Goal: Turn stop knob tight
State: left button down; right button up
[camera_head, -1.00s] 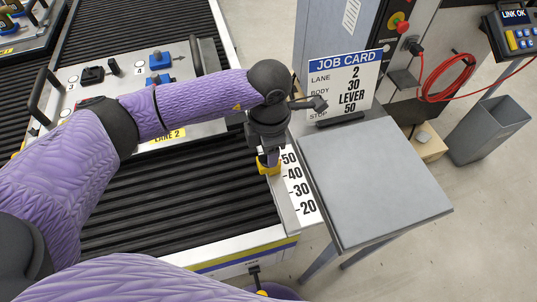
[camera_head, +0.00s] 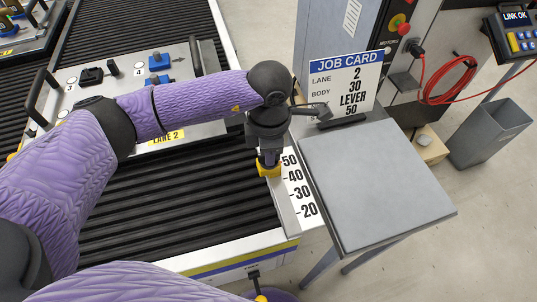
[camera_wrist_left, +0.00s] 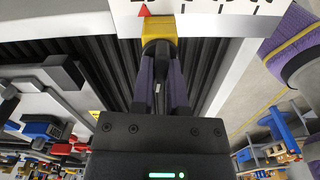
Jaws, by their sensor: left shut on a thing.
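The yellow stop knob (camera_head: 269,170) sits on the conveyor's right-hand rail, near the 50 mark of the white scale (camera_head: 299,190). My left gripper (camera_head: 268,157) points down from above and is shut on the knob. In the left wrist view the yellow knob (camera_wrist_left: 158,27) shows at the ends of my two fingers (camera_wrist_left: 162,50), with a red pointer (camera_wrist_left: 144,11) beside it against the scale. The fingers hide part of the knob, so its turn angle cannot be told. The job card (camera_head: 346,85) reads lane 2, body 30, lever, 50. My right gripper is not in view.
The fixture tray (camera_head: 120,68) with blue and black parts and a dark handle lies on the roller conveyor (camera_head: 180,200), partly behind my left arm. A grey side table (camera_head: 375,185) stands empty at the right. A grey bin (camera_head: 490,132) and coiled red cable (camera_head: 447,78) are beyond.

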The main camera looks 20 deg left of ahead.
pick_arm(q)
jog(key=m+b, duration=0.1)
jog(key=m, duration=0.2)
jog(key=shift+f, duration=0.1)
jog(key=shift+m+b, duration=0.3)
jog(key=shift+m, duration=0.2)
jog(key=m+b, duration=0.2)
jog(key=shift+m, duration=0.4)
jog(key=shift+m+b, duration=0.55)
jog(key=shift+m, duration=0.85)
